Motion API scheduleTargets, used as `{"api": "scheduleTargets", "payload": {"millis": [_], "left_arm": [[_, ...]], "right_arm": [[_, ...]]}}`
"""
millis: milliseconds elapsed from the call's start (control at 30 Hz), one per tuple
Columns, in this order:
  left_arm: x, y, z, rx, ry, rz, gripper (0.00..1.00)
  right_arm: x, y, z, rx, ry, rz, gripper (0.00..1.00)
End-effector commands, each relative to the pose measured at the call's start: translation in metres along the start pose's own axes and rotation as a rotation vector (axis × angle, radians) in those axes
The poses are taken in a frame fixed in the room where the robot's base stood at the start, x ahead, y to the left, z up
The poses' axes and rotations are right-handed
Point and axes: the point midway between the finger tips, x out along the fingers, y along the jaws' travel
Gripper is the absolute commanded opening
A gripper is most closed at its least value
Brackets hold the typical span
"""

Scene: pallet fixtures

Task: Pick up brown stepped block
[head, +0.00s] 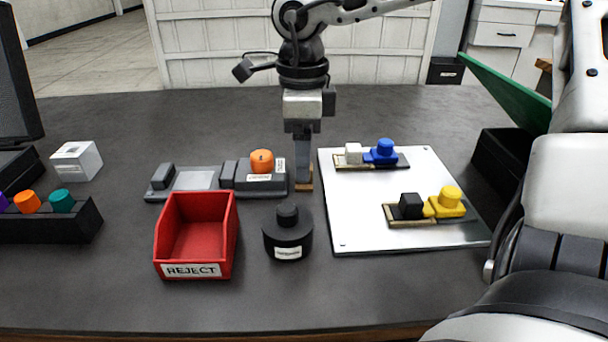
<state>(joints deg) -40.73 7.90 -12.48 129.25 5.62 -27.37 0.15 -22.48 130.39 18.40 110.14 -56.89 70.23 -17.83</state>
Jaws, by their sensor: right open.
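A small brown block (305,184), which I take to be the brown stepped block, is on the dark table left of the white plate. Its upper part is hidden by my right gripper (303,172), so its steps do not show clearly. My right gripper points straight down, with its fingers at the block. It is open; whether the fingers touch the block cannot be told. My left gripper is not in view.
A grey fixture with an orange knob (262,161) stands close left. A red REJECT bin (195,237) and black weight (288,239) stand in front. The white plate (365,225) at right carries blue (381,152) and yellow (447,203) blocks.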

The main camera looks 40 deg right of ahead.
Motion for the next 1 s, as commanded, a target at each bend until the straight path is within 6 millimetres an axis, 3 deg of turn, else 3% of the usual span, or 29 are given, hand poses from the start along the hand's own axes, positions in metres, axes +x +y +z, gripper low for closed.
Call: {"api": "scheduleTargets", "payload": {"millis": [200,500,667,700,1000], "left_arm": [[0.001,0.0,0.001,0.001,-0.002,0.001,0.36],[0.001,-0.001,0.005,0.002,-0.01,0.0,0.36],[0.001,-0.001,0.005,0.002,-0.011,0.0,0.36],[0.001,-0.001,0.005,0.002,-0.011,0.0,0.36],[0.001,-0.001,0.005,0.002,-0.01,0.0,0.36]], "right_arm": [[0.031,0.0,-0.002,-0.001,0.001,0.002,0.69],[0.035,-0.001,-0.002,-0.001,0.0,0.0,0.69],[0.035,-0.001,-0.002,-0.001,0.0,0.0,0.25],[0.035,-0.001,-0.002,-0.001,0.0,0.0,0.21],[0.032,-0.001,-0.002,-0.001,-0.001,-0.001,0.21]]}}
